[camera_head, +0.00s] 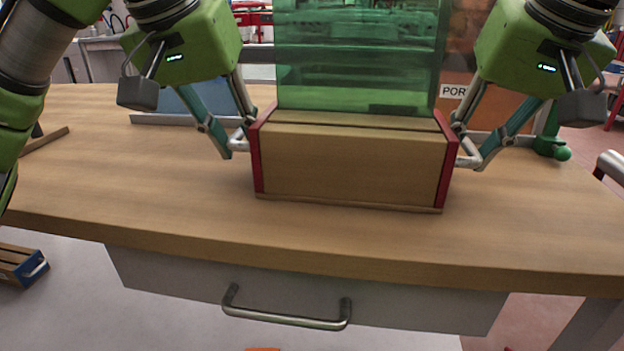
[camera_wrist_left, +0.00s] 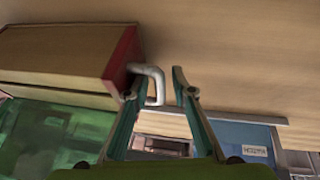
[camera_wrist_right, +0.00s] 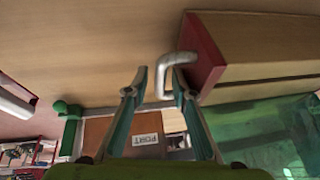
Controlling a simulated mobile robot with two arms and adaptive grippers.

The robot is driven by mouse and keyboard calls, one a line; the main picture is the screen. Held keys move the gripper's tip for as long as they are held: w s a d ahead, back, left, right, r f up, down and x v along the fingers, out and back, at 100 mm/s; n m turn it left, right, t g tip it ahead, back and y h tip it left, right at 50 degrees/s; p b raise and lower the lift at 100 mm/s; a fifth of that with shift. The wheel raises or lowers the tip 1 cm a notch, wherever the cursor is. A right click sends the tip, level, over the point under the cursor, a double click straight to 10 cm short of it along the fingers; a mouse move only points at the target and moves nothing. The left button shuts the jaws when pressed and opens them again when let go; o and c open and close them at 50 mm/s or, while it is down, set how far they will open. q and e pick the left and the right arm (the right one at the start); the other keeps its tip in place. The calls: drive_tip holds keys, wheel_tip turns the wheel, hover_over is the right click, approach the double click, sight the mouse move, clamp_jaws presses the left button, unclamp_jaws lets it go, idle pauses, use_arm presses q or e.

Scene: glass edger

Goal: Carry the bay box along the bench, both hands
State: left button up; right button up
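The bay box (camera_head: 350,165), a wooden box with red end plates and a slot along its top, sits on the bench (camera_head: 130,200). Each end has a grey bent handle; the left one shows in the left wrist view (camera_wrist_left: 156,75), the right one in the right wrist view (camera_wrist_right: 170,62). My left gripper (camera_head: 236,145) is open at the left handle, which lies between its fingers, with a gap to one finger. My right gripper (camera_head: 472,160) is open around the right handle, with a gap beside it.
A green see-through panel (camera_head: 360,55) rises behind the box top; I cannot tell whether it touches the box. A blue panel (camera_head: 190,100) stands behind left, a PORT sign (camera_head: 453,91) behind right, and a green knob (camera_head: 562,153) at right. The bench left of the box is mostly clear.

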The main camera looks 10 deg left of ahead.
drive_tip(key=s+r+p, duration=0.2)
drive_tip(key=r+p, duration=1.3)
drive_tip(key=r, duration=0.5)
drive_tip(key=s+d+r+p, duration=0.1)
drive_tip(key=s+r+p, duration=0.1)
drive_tip(key=r+p, duration=1.4)
wheel_tip(320, 180, up, 6)
drive_tip(key=shift+s+d+f, duration=0.2)
drive_tip(key=shift+s+d, duration=0.05)
drive_tip(key=shift+s, duration=0.15)
